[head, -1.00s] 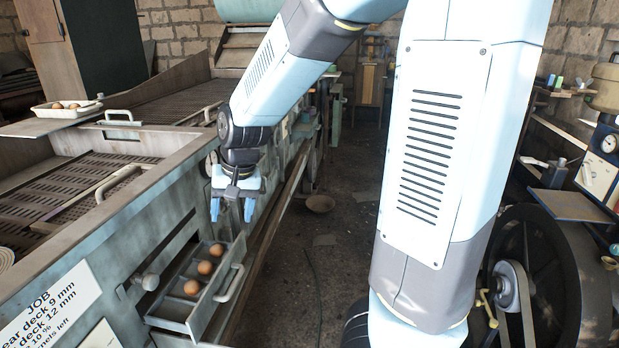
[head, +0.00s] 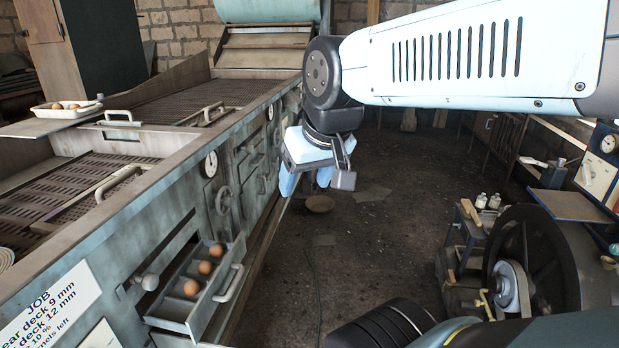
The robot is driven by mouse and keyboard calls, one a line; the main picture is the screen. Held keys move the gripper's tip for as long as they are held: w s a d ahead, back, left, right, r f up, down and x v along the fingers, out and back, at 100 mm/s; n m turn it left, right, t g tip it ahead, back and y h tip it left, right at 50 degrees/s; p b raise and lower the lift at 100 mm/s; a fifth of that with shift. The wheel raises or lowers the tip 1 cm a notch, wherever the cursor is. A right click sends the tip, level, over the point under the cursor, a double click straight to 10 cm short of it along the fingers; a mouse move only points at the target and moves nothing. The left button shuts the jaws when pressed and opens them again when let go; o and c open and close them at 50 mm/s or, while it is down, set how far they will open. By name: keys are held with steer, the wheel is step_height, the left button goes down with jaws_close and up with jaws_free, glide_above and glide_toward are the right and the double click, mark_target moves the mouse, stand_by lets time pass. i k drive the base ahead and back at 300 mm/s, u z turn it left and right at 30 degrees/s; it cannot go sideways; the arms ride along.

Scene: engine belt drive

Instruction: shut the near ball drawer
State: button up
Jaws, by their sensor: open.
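The near ball drawer (head: 178,312) is a grey metal drawer pulled out from the side of the long machine, at lower left in the head view. Three brown balls (head: 205,267) lie in its compartments. Its pale bar handle (head: 230,283) is on the front panel. My gripper (head: 303,184) hangs above the aisle, up and to the right of the drawer and clear of it. Its fingers are pale blue, apart, and nothing shows between them.
A round knob on a rod (head: 149,281) juts from the machine left of the drawer. A handwheel (head: 224,200) and a gauge (head: 210,164) are farther along. A large dark wheel (head: 540,255) stands at right. The aisle floor (head: 370,240) is mostly clear.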

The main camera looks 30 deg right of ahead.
mark_target(168, 307)
steer(key=z, duration=0.55)
steer(key=k, duration=1.35)
steer(key=u, duration=0.55)
steer(key=i, duration=1)
steer(key=z, duration=0.05)
